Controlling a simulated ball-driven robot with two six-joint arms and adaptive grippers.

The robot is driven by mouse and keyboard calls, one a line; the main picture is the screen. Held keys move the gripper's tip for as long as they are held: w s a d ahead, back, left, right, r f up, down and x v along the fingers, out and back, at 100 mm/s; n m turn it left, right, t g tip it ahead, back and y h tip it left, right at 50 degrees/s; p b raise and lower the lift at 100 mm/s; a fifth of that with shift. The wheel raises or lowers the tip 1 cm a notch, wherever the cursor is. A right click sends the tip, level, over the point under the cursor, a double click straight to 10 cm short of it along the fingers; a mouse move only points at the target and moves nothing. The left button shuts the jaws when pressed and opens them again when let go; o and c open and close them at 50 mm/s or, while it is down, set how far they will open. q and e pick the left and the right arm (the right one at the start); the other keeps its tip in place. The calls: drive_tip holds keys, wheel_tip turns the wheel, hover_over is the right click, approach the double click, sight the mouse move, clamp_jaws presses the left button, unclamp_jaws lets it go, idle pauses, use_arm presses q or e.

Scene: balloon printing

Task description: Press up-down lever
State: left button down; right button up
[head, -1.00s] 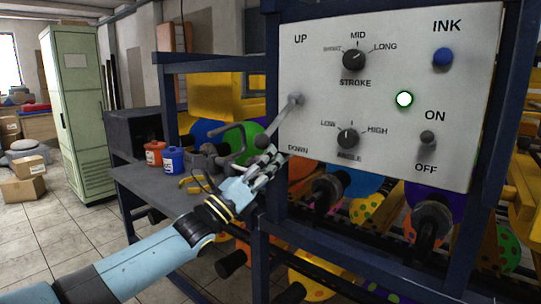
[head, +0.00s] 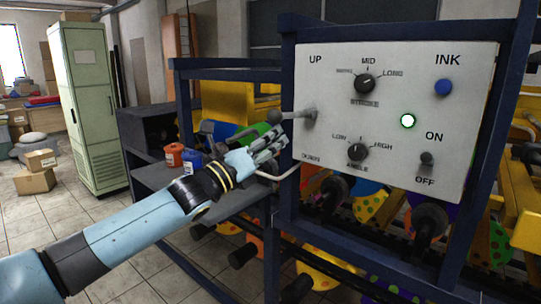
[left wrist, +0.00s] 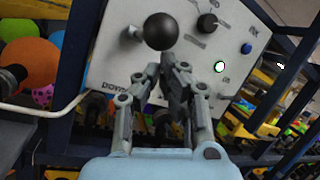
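The up-down lever (head: 309,116) sits at the left edge of the white control panel (head: 395,120), between the UP and DOWN labels. Its dark ball knob (head: 274,117) sticks out to the left of the panel. My left gripper (head: 277,138) is just below the knob, left of the panel's lower corner. In the left wrist view the black knob (left wrist: 160,31) lies just beyond the fingertips (left wrist: 162,70). The fingers are a little apart with nothing held between them. Whether a fingertip touches the knob I cannot tell. My right gripper is not in view.
The panel carries a stroke dial (head: 365,83), an angle dial (head: 357,152), a blue ink button (head: 443,87), a lit green lamp (head: 407,121) and an on-off switch (head: 427,158). A dark blue frame (head: 287,225) surrounds it. Red (head: 174,154) and blue (head: 192,160) bottles stand left.

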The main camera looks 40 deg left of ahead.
sight(278, 113)
use_arm(q)
drive_tip(key=shift+w+r+p, duration=0.2)
drive_tip(key=shift+r+p, duration=0.05)
drive_tip(key=shift+r, duration=1.25)
drive_tip(key=shift+w+r+p, duration=0.15)
drive_tip(key=shift+r+p, duration=0.1)
drive_tip(key=shift+r, duration=1.2)
drive_tip(key=shift+w+r+p, duration=0.2)
drive_tip(key=shift+r+p, duration=0.05)
drive_tip(key=shift+r, duration=1.5)
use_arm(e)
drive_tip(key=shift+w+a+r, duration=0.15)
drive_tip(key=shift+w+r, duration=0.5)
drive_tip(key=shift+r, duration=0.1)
use_arm(q)
drive_tip(key=shift+w+r, duration=0.1)
drive_tip(key=shift+r, duration=0.05)
